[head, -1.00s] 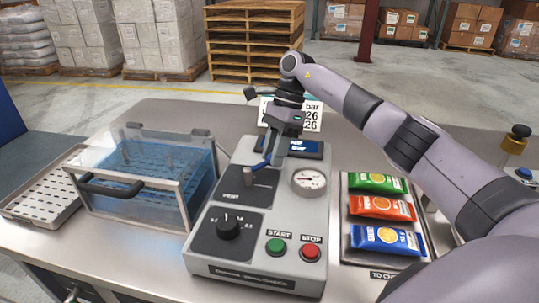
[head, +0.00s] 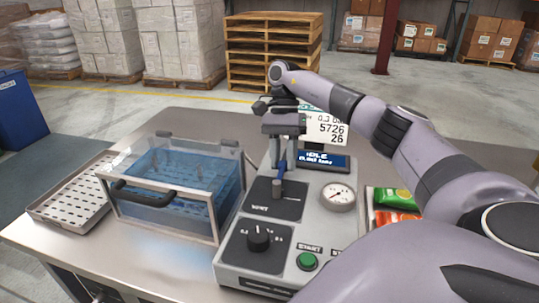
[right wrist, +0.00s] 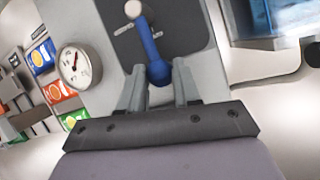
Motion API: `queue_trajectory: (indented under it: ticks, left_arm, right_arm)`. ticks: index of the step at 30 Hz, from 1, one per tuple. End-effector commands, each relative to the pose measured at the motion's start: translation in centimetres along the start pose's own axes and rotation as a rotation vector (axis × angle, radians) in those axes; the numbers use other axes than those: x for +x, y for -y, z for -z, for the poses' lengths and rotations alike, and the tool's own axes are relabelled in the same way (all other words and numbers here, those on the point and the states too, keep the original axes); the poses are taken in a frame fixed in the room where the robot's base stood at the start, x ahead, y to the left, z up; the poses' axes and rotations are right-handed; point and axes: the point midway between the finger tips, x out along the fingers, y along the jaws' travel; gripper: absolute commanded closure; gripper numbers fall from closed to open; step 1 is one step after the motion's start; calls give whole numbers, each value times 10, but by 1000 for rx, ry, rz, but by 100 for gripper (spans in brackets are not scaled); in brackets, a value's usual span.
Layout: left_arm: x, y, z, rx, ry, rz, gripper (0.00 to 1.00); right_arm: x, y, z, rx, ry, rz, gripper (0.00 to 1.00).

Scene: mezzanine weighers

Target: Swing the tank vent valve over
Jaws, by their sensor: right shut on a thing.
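The tank vent valve is a blue lever (head: 281,174) on a grey pivot, on the dark VENT plate (head: 290,206) of the grey control console. The lever points away from me, tilted slightly right. My right gripper (head: 283,162) comes down over the lever's far end and is shut on it. In the right wrist view, the blue lever (right wrist: 150,45) runs from the pivot to its rounded end between the fingers of my right gripper (right wrist: 159,88). My left gripper is not in view.
A clear tank (head: 180,180) with a black handle stands left of the console, beside a perforated tray (head: 70,200). A gauge (head: 338,195), a black knob (head: 258,238) and a green button (head: 307,261) are close by. Coloured packets (head: 393,197) lie right of the console, partly behind my arm.

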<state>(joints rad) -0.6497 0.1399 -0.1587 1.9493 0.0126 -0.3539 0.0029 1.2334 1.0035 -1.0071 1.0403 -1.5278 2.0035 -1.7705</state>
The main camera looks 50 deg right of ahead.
Motion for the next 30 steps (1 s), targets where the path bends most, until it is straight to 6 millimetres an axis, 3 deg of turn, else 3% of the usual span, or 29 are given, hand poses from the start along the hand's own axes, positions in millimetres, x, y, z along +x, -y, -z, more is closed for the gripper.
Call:
queue_trajectory:
  ticks: [15, 16, 18, 30]
  left_arm:
    - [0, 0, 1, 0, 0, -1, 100]
    - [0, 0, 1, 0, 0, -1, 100]
    - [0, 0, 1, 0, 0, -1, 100]
    - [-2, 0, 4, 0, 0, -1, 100]
  right_arm:
    - [-2, -4, 2, -14, -3, 4, 100]
    - [-2, -4, 2, -14, -3, 4, 61]
    - [-2, -4, 2, -13, -3, 3, 43]
    - [-7, -4, 2, -10, -2, -1, 43]
